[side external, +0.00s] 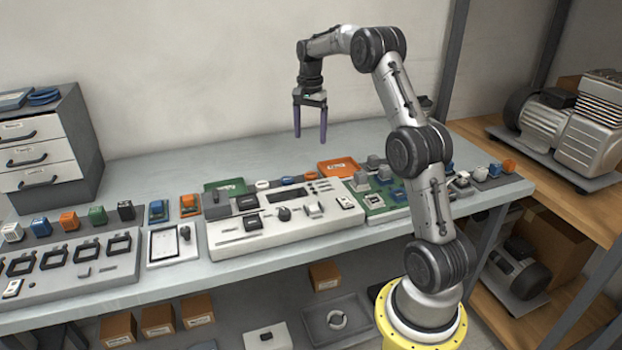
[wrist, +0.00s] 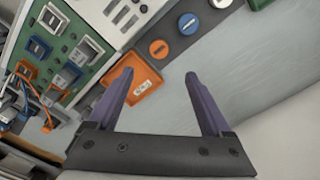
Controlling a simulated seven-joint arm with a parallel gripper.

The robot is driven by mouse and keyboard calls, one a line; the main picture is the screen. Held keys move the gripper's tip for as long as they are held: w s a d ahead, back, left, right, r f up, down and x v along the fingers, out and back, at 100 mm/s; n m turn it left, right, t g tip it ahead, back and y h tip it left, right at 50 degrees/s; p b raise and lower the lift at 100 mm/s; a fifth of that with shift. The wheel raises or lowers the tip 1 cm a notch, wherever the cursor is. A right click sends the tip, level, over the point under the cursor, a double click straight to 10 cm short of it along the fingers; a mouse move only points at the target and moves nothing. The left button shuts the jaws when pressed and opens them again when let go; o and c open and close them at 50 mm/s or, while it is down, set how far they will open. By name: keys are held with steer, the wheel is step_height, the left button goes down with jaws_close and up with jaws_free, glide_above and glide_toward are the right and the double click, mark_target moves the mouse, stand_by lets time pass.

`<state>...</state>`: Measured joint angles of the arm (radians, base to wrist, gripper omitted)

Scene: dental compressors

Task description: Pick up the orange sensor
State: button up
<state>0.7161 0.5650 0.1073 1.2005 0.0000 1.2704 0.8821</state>
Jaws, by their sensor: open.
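Several orange pieces are in the side view, and I cannot tell which is the sensor. One orange block (side external: 69,221) sits in the left row behind the grey socket panel. Another orange piece (side external: 189,204) stands beside a blue one near the middle left. A third orange block (side external: 508,167) is at the far right end of the bench. My gripper (side external: 310,139) is open and empty, pointing down high above the back of the bench. In the wrist view my gripper's purple fingers (wrist: 158,76) are spread, with a flat orange tray (wrist: 147,84) beyond the left finger.
The grey bench (side external: 300,140) is clear along its back. A white control panel (side external: 285,228) and a green circuit board (side external: 380,200) fill the middle and right. A drawer cabinet (side external: 45,150) stands at the back left. Compressors (side external: 590,125) sit on a wooden shelf at right.

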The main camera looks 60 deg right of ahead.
mark_target(311, 174)
step_height(311, 174, down, 13)
steer(key=shift+s+f, duration=0.1)
steer(key=shift+s, duration=0.05)
stand_by(0.4)
jaws_close()
stand_by(0.4)
